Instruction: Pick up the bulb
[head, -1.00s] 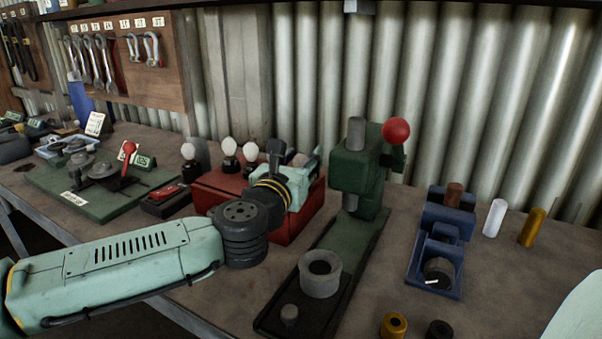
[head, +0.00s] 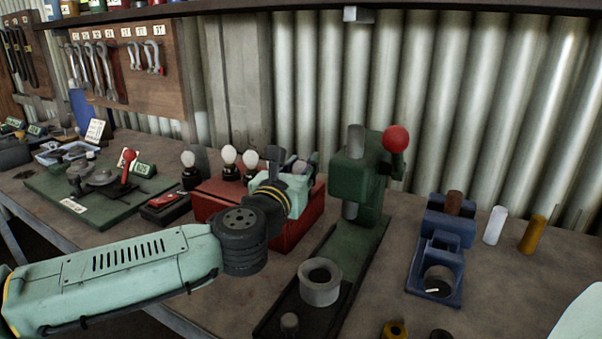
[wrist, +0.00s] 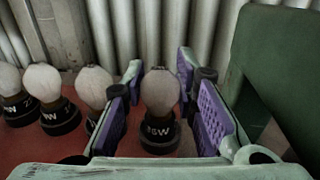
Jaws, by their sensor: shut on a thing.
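The bulb (wrist: 160,92) has a frosted white globe and a black base with a white label ending in "W". It stands upright on the red box (head: 287,230), seen between the purple pads of my gripper (wrist: 160,78) in the wrist view. My gripper is shut on it. In the head view my gripper (head: 292,180) is over the right part of the red box, and its own body mostly hides the bulb there.
More white bulbs on black bases stand left of my gripper, one (wrist: 93,86) close to the left finger. A green press (head: 360,175) with a red knob stands close on the right. A blue fixture (head: 440,240) is farther right. Corrugated wall (head: 330,70) lies behind.

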